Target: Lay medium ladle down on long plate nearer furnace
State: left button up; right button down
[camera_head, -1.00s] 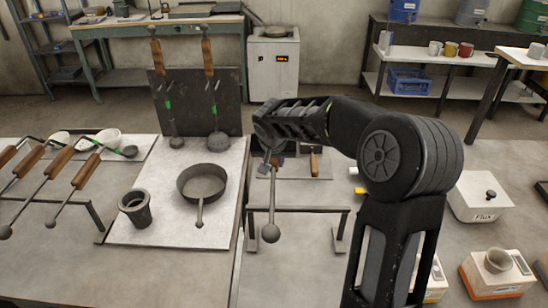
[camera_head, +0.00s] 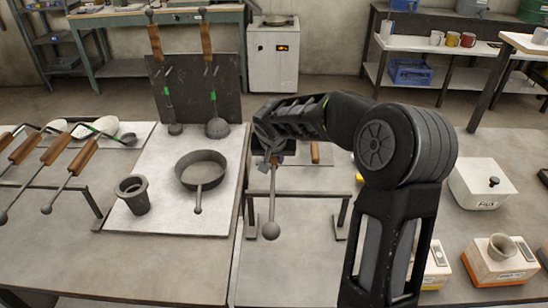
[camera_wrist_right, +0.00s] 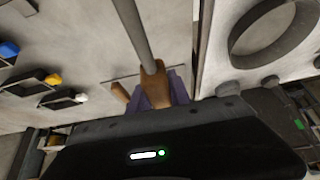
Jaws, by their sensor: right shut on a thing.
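My right gripper (camera_head: 272,150) is shut on the wooden handle (camera_wrist_right: 155,88) of a ladle. The ladle's grey rod hangs down and ends in a round dark bowl (camera_head: 271,230), in front of the low black rack in the head view. A thin long plate (camera_head: 322,161) lies behind that rack, partly hidden by my right arm. A wooden-handled tool (camera_head: 315,152) rests on it. A white cabinet with an orange display (camera_head: 274,58), possibly the furnace, stands behind the table. My left gripper is not in view.
The rack (camera_head: 318,195) stands between the ladle bowl and the plate. A pan (camera_head: 201,170) and a crucible (camera_head: 133,194) stand on the pale board at left. Two ladles hang on the dark upright panel (camera_head: 236,80). A flux box (camera_head: 484,183) stands at right.

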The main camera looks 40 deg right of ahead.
aim_at(273, 159)
jog(key=shift+w+b, duration=0.1)
jog(key=shift+b, duration=0.25)
dwell(0.4)
jog(key=c, duration=1.3)
grip_release()
jog(key=shift+o, duration=0.9)
jog(key=shift+f, duration=0.15)
jog(key=shift+s+f, duration=0.1)
jog(key=shift+s, duration=0.1)
jog(key=b+v, duration=0.1)
jog(key=v, duration=0.7)
jog(key=shift+w, duration=0.15)
notch_tip(273, 159, up, 7)
jog(key=p, duration=0.4)
